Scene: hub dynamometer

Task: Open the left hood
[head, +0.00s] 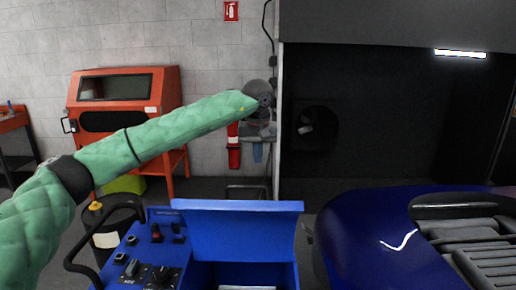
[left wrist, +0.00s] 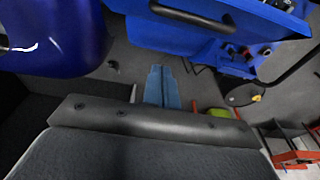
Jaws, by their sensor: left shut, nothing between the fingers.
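A blue panel (head: 236,230), likely the left hood, stands raised and tilted over a blue box at the bottom middle of the head view; part of the box's inside shows below it. In the left wrist view, a blue face (left wrist: 178,32) at the top carries a black bar handle (left wrist: 190,17). My left arm in a green sleeve reaches over from the left. My left gripper (head: 257,154) hangs down beyond the panel, apart from it. Its blue fingers (left wrist: 162,88) are together and empty. My right gripper is in neither view.
A blue control console (head: 150,250) with knobs adjoins the box on the left. A shiny blue car body (head: 375,235) with an open bay stands on the right. An orange cabinet (head: 118,88) is by the back wall. A red extinguisher (head: 233,145) hangs there.

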